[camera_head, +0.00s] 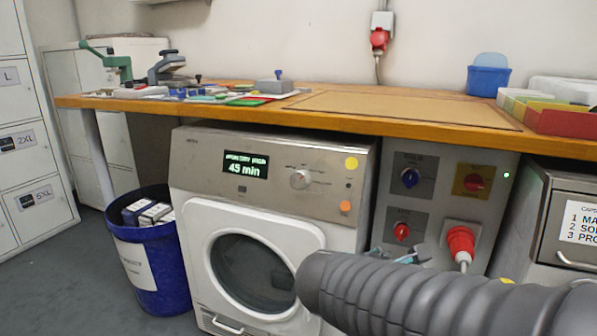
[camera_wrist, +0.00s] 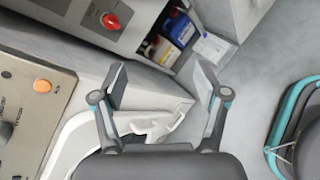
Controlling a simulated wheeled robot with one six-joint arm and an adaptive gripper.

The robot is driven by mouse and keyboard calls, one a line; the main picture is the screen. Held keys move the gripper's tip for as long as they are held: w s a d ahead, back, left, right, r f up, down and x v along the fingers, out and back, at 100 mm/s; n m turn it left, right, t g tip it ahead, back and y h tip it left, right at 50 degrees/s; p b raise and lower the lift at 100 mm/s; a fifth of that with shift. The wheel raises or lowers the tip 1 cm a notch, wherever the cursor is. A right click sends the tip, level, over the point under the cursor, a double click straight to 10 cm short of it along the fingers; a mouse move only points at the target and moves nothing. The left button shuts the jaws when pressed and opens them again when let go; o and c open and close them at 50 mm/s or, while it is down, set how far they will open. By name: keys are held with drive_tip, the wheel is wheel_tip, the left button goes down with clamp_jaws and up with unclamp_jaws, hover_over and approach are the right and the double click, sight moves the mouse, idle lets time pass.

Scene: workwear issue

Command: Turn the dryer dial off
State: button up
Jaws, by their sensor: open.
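The white dryer (camera_head: 190,235) stands under the wooden worktop. Its metal panel carries a round silver dial (camera_head: 300,179) to the right of a lit display (camera_head: 246,165) reading 45 min. Which mark the dial points to is too small to read. In the wrist view the dial (camera_wrist: 5,131) is cut by the left edge, beside the orange button (camera_wrist: 42,86). My gripper (camera_wrist: 162,84) is open and empty, with the dial well to the left of its fingers. In the head view my gripper (camera_head: 402,256) is mostly hidden behind my grey arm, right of the dryer.
A grey switch panel (camera_head: 437,165) with blue and red knobs and a red plug (camera_head: 461,243) is right of the dryer. A blue bin (camera_head: 160,270) stands left. A teal-rimmed container (camera_wrist: 275,125) shows in the wrist view. The floor (camera_head: 60,290) at left is clear.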

drive_tip(key=w+a+r+n+t+p, duration=0.2)
drive_tip(key=w+a+r+n+t, duration=0.25)
drive_tip(key=w+a+n, duration=0.35)
drive_tip(key=n+t+y+p, duration=0.1)
drive_tip(key=n+t+y, duration=0.35)
drive_tip(key=n, duration=0.25)
approach(298, 181)
drive_tip(key=x, duration=0.9)
drive_tip(key=shift+w, duration=0.25)
drive_tip(key=shift+n+p, duration=0.3)
drive_tip(key=c, duration=1.2)
